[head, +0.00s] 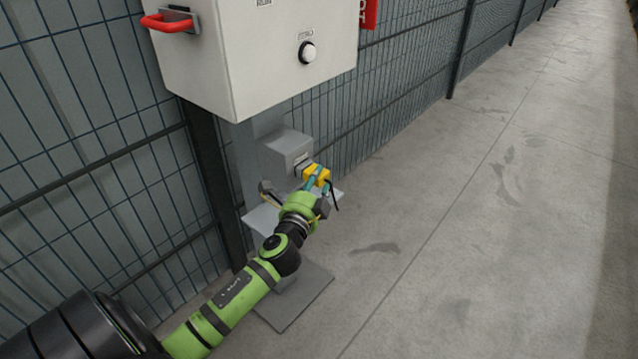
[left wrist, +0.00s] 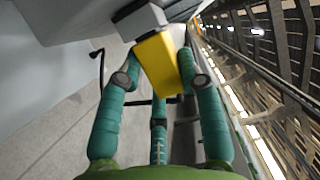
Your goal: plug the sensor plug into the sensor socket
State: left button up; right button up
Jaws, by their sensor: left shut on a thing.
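The sensor plug is a yellow block (head: 316,175) held in my left gripper (head: 318,183), just in front of the grey socket box (head: 283,151) under the cabinet. The sensor socket (head: 301,162) shows as a small marked patch on the box's right face. In the left wrist view, the teal fingers of my left gripper (left wrist: 165,82) are closed on both sides of the yellow plug (left wrist: 159,65). A light grey block (left wrist: 140,20) adjoins the plug's far end; whether it is plug nose or socket, and whether they are joined, I cannot tell. My right gripper is not in view.
A white cabinet (head: 255,55) with a red handle (head: 167,22) and a black knob (head: 307,52) hangs above. A wire fence (head: 90,130) runs behind. A small grey shelf (head: 258,219) is below the box. The concrete floor (head: 480,230) at right is clear.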

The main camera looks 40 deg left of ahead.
pick_arm(q)
jog(key=shift+a+r, duration=0.1)
jog(key=shift+a, duration=0.15)
jog(key=o, duration=1.2)
jog(key=shift+o, duration=0.2)
jog(key=shift+s+d, duration=0.15)
jog(key=shift+s, duration=0.15)
jog(key=v, duration=1.1)
jog(key=shift+s, duration=0.15)
